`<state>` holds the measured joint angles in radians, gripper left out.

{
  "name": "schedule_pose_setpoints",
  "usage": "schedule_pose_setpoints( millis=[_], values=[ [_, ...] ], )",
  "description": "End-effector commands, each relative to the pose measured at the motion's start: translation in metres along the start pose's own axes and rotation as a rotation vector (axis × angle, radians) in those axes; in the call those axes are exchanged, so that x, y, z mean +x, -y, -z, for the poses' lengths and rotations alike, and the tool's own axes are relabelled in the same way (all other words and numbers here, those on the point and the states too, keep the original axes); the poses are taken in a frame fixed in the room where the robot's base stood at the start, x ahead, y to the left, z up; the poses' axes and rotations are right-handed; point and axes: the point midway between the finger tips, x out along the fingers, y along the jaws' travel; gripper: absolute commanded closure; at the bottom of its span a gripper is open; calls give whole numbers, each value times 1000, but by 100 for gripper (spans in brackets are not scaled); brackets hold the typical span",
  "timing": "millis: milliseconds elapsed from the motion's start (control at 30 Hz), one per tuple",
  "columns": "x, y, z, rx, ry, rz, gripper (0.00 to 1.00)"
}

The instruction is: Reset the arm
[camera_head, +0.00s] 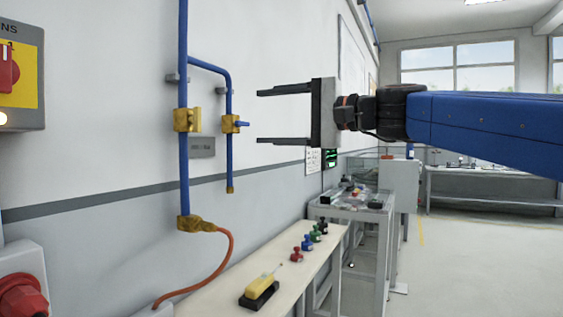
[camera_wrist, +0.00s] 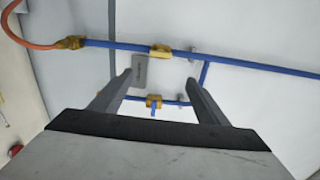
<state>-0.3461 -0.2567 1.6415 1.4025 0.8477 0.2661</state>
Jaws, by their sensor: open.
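My blue arm (camera_head: 490,122) reaches in from the right in the head view, held level and pointing left at the wall. My gripper (camera_head: 258,117) is open, with two dark fingers well apart and nothing between them. It also shows in the wrist view (camera_wrist: 160,80), where both fingers point at the pipes. A brass valve with a blue handle (camera_head: 231,124) sits on the thinner blue pipe, left of the fingertips. In the wrist view this valve (camera_wrist: 153,101) appears between the fingers. I cannot tell the gap in depth; no contact shows.
A thicker blue pipe (camera_head: 184,70) with a brass fitting (camera_head: 187,120) runs down the wall. An orange hose (camera_head: 226,262) leads to a bench (camera_head: 222,289) with a yellow device (camera_head: 262,287) and several small coloured items. Open floor (camera_head: 460,265) lies at the right.

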Motion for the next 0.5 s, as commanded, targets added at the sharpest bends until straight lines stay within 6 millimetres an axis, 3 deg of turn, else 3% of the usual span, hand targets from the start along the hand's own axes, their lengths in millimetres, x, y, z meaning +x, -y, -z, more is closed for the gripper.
schedule_pose_setpoints(
  millis=[133, 233, 500],
  values=[
    [-6, -10, 0, -16, -10, -24, 31],
    [-20, -40, 2, -61, -34, -91, 31],
    [-101, -178, 5, -253, -119, -419, 31]
  ],
)
